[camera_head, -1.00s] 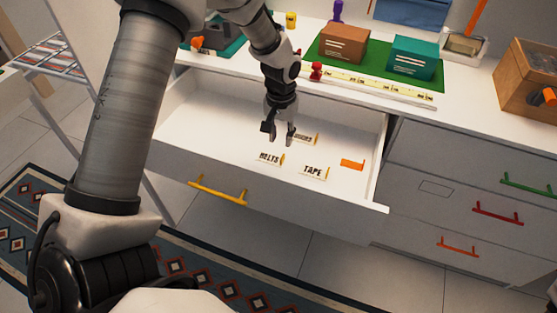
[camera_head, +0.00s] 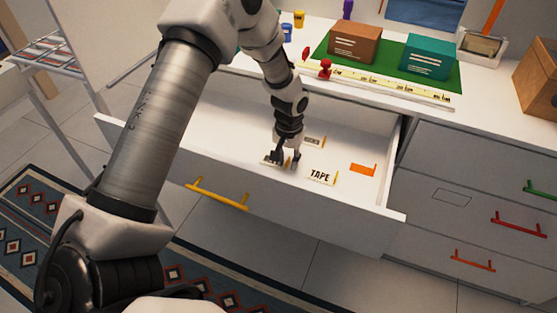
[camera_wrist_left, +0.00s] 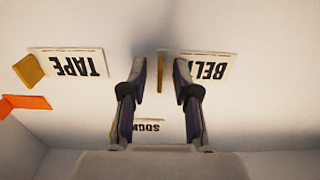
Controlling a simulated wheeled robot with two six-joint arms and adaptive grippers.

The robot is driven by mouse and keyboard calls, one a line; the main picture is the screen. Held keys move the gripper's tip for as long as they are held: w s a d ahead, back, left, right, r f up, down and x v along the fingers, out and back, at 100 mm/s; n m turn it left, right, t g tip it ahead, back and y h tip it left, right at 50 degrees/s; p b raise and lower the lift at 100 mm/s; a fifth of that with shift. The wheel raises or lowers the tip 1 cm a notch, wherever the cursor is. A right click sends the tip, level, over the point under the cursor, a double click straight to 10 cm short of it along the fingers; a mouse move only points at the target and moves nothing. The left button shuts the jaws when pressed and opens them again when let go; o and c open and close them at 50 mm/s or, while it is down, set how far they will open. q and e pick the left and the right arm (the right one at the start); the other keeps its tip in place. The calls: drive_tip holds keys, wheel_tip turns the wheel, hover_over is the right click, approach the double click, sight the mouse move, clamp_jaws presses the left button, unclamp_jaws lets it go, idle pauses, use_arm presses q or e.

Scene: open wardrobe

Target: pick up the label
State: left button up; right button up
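Three white labels with yellow tabs lie in the open drawer. The TAPE label (camera_head: 320,176) is nearest the drawer front, and it also shows in the left wrist view (camera_wrist_left: 75,63). The BELTS label (camera_wrist_left: 208,68) is partly hidden by my gripper. A third label (camera_head: 313,141), reading SOCKS as far as I can tell, lies farther back. My left gripper (camera_head: 284,160) points down, low over the drawer floor. In the left wrist view its fingers (camera_wrist_left: 159,72) are open, with the BELTS label's yellow tab between them. My right gripper is not in view.
An orange piece (camera_head: 363,169) lies in the drawer's right part. The drawer's front wall (camera_head: 300,195) has a yellow handle (camera_head: 216,197). Above on the counter are a ruler strip (camera_head: 400,86), a brown box (camera_head: 355,44) and a teal box (camera_head: 428,57).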

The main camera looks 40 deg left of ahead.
use_arm(q)
clamp_jaws()
wheel_tip(320, 180, up, 10)
drive_tip(key=shift+f+p, duration=0.1)
drive_tip(key=shift+p, duration=0.4)
